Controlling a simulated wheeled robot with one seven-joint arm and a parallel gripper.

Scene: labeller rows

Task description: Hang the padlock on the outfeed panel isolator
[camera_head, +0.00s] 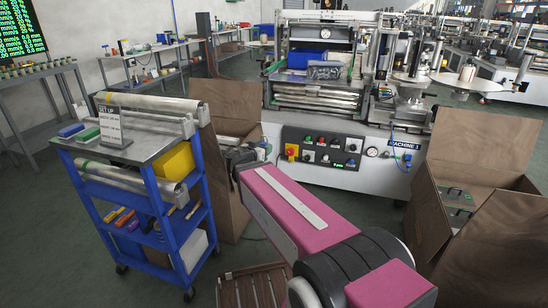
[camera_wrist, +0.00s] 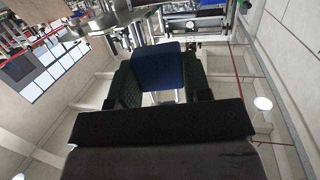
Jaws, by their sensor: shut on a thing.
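In the wrist view, my gripper (camera_wrist: 162,82) is shut, its two green textured pads pressing a blue block-shaped body, which I take to be the padlock (camera_wrist: 160,66). A pale metal part, perhaps its shackle, shows just below the blue body. In the head view, the gripper (camera_head: 247,153) is partly hidden at the far end of my pink arm, and the padlock cannot be made out. A yellow isolator with a red knob (camera_head: 291,151) sits at the left of the front panel of Machine 3, to the right of my gripper. Whether this is the outfeed panel is unclear.
A blue cart (camera_head: 152,192) with rollers and a "SETUP" sign stands at left. Brown open cartons stand behind my gripper and at right (camera_head: 490,145). A slatted wooden pallet (camera_head: 252,288) lies low in front. Machine 3 (camera_head: 405,165) fills the centre back.

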